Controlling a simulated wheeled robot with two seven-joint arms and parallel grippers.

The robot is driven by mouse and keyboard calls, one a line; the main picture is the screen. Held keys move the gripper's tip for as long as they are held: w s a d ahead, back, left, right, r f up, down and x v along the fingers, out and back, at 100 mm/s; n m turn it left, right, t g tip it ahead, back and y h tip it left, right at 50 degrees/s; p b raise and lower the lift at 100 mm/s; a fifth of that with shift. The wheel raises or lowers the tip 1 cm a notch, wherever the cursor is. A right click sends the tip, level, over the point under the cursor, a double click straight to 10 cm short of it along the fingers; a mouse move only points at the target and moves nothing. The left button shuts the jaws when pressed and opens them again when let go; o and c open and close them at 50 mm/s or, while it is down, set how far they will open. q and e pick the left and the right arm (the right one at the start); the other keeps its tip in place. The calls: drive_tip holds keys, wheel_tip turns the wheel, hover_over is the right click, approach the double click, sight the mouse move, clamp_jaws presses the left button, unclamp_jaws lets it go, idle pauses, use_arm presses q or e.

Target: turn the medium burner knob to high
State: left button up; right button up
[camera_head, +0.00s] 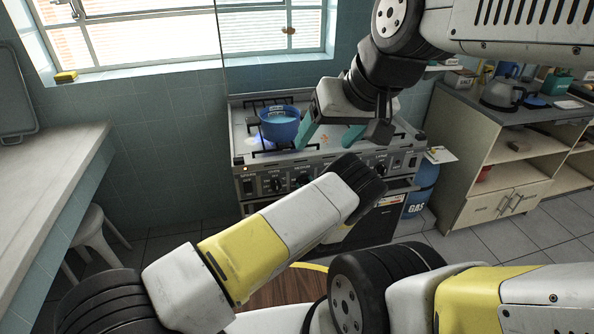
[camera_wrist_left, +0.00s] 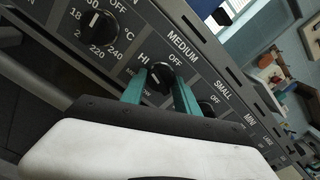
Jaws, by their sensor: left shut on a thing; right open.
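The medium burner knob (camera_wrist_left: 160,77) is a round black knob under the MEDIUM label in the left wrist view. OFF is printed above it and HI to its left. My left gripper (camera_wrist_left: 159,92) is shut on this knob, one teal finger on each side. The exact angle of its pointer is hard to read. In the head view my left arm hides that gripper and the knob. My right gripper (camera_head: 332,135) is open and empty above the right part of the stove top (camera_head: 240,142).
A blue pot (camera_head: 280,128) stands on the stove's left side, with a blue glow beside it. The oven knob (camera_wrist_left: 97,23) and small burner knob (camera_wrist_left: 206,106) flank the held knob. A blue gas cylinder (camera_head: 424,180) stands right of the stove.

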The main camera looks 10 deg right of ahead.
use_arm(q)
drive_tip(key=shift+n, duration=1.2)
drive_tip(key=shift+w, duration=0.1)
drive_tip(key=shift+n, duration=0.4)
drive_tip(key=o, duration=1)
drive_tip(key=shift+a, duration=0.1)
drive_tip(key=m, duration=0.9)
